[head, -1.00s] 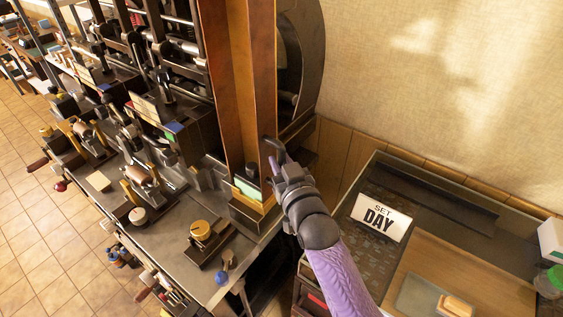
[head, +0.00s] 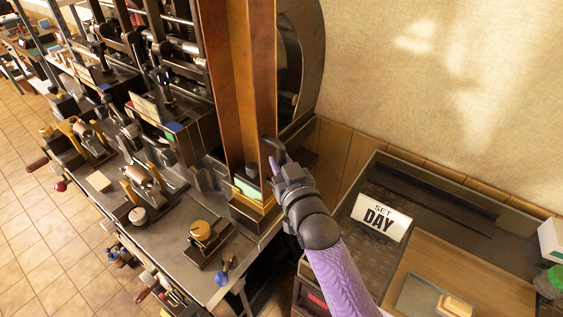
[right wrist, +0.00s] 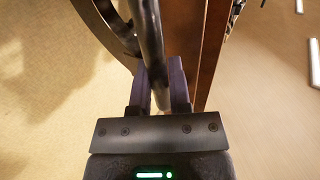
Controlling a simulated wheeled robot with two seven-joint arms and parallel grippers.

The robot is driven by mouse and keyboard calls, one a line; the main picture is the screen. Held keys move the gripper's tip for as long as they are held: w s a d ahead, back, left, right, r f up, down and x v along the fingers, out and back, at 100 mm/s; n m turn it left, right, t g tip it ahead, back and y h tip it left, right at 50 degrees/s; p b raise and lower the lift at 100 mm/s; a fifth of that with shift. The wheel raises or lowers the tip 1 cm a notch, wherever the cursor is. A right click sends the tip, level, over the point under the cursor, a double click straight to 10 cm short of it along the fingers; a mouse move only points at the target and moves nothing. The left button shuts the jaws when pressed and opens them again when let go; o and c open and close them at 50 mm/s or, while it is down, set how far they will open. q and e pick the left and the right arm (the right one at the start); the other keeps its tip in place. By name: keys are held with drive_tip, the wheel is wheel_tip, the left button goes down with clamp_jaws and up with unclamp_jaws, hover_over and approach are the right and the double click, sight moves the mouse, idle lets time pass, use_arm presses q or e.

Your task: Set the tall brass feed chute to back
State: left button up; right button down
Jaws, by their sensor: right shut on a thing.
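The tall brass feed chute (head: 235,90) stands upright at the right end of the machine bench, its brown-orange walls running out of the top of the head view. Cards or sheets in green and dark tones sit at its foot. A dark handle (head: 274,147) sticks out at the chute's right side. My right gripper (head: 277,165) is at this handle. In the right wrist view the purple fingers (right wrist: 160,85) are shut on a grey metal bar (right wrist: 150,45), with the chute's brown wall (right wrist: 212,50) just right of it. My left gripper is not in view.
A dark curved wheel or guard (head: 305,60) stands behind the chute. The bench (head: 185,215) carries small fixtures, including a brass-topped knob (head: 201,231). At right, a side table holds a "SET DAY" sign (head: 381,218) and a tray (head: 432,297). The wall is close behind.

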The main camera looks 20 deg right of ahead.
idle(0.4)
drive_tip(key=w+d+b, duration=0.3)
drive_tip(key=w+d, duration=0.2)
drive_tip(key=d, duration=0.2)
drive_tip(key=shift+w, duration=0.3)
drive_tip(key=shift+d, duration=0.15)
drive_tip(key=c, duration=1)
unclamp_jaws()
drive_tip(key=o, duration=0.4)
drive_tip(key=shift+w+d, duration=0.15)
